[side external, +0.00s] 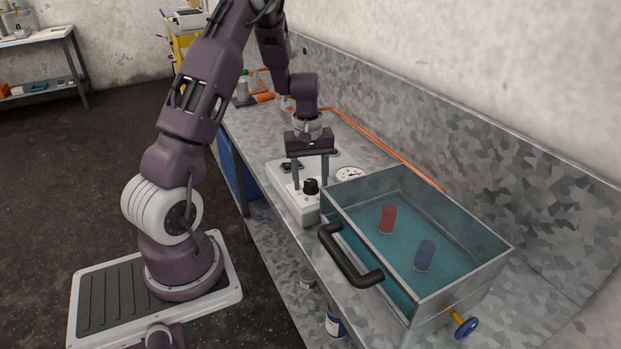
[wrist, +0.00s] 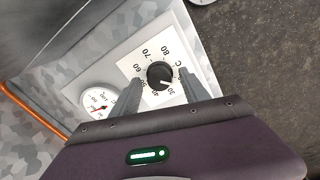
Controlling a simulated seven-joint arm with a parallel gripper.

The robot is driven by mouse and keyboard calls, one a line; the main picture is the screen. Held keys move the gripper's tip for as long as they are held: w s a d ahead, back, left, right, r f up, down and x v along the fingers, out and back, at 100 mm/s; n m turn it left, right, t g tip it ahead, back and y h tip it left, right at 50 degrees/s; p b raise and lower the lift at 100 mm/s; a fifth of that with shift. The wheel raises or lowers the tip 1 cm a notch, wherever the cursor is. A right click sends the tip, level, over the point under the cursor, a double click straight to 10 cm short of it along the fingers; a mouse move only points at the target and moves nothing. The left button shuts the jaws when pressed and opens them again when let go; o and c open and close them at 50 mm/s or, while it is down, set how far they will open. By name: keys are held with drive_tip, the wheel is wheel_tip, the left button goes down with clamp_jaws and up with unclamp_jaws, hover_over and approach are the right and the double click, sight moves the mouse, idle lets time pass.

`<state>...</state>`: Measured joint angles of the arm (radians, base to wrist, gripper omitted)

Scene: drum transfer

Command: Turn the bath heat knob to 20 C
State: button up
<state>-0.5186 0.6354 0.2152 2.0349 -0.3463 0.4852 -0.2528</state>
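The black heat knob (side external: 311,186) stands on the white control box (side external: 283,190) in the side view. In the wrist view the knob (wrist: 160,74) has a white pointer line aimed near the 30 mark on a printed scale whose numbers reach 80. My gripper (side external: 310,178) points down over the box with two grey fingers apart. In the wrist view my gripper (wrist: 161,80) has one fingertip on each side of the knob, with nothing clearly clamped. I cannot tell whether either finger touches the knob. The 20 mark is not readable.
A round white gauge (side external: 350,174) with a red needle is beside the knob. An orange hose (side external: 385,152) runs along the wall.

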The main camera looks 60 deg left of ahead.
sight(310, 181)
wheel_tip(310, 181, up, 7)
drive_tip(key=shift+s+r, duration=0.1)
drive_tip(key=shift+s, duration=0.05)
idle(0.4)
drive_tip(key=s+d+r+m+t, duration=0.35)
drive_tip(key=d+r+m, duration=0.35)
drive_tip(key=d+r, duration=0.65)
drive_tip(key=s+d+r+m+t, duration=0.1)
drive_tip(key=s+d+m, duration=0.6)
drive_tip(key=s+d, duration=0.3)
drive_tip(key=s, duration=0.4)
drive_tip(key=shift+d+r+t, duration=0.15)
drive_tip(key=shift+d+t, duration=0.15)
drive_tip(key=shift+t, duration=0.05)
